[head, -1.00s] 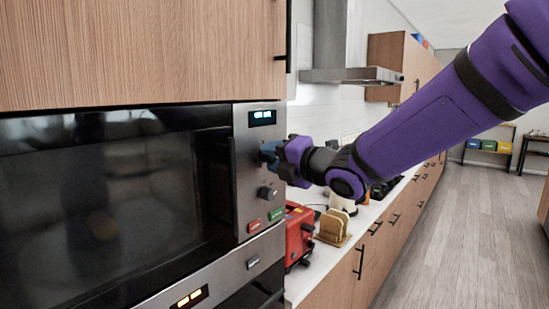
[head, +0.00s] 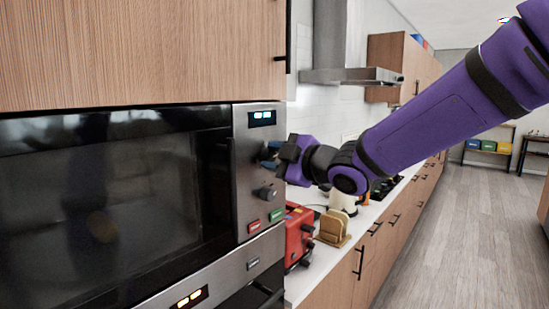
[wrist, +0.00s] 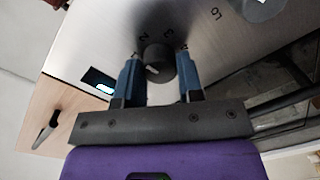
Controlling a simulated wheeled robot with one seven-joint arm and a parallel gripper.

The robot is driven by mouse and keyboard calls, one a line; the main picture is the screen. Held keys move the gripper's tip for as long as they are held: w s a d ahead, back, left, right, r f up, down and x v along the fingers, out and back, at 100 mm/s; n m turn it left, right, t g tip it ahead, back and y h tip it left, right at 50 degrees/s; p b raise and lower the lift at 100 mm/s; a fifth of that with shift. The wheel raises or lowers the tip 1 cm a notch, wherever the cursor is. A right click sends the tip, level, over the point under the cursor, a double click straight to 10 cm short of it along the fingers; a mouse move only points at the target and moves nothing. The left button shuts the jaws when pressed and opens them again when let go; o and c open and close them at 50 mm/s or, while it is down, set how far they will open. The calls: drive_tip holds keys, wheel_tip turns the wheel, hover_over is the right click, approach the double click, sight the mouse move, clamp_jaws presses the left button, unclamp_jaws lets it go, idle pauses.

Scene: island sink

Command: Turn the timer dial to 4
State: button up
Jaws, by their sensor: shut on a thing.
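My gripper (head: 269,155) is at the upper knob of the microwave's control panel, in the head view. In the wrist view its two blue fingers (wrist: 159,62) are shut on the dark round timer dial (wrist: 156,56), one on each side. A short white pointer mark shows on the dial's face. Numbers are printed on the steel around it; a 2 and a 3 can be made out, others are partly covered by the fingers.
A lower knob (head: 268,192) sits below, with LO beside it in the wrist view (wrist: 262,8). A lit display (head: 262,118) is above; red (head: 253,227) and green (head: 276,214) buttons are below. A red toaster (head: 298,237) and bread on a board (head: 333,226) stand on the counter.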

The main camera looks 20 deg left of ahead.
drive_tip(key=m, duration=0.6)
drive_tip(key=shift+w+g, duration=0.1)
drive_tip(key=shift+g, duration=0.2)
drive_tip(key=m, duration=0.5)
drive_tip(key=shift+d+f+y, duration=0.1)
drive_tip(key=shift+y, duration=0.2)
drive_tip(key=m, duration=0.6)
drive_tip(key=shift+m, duration=0.3)
drive_tip(key=m, duration=0.4)
drive_tip(key=shift+f+m+y, duration=0.1)
drive_tip(key=shift+m+y, duration=0.2)
drive_tip(key=shift+m, duration=0.1)
drive_tip(key=o, duration=0.9)
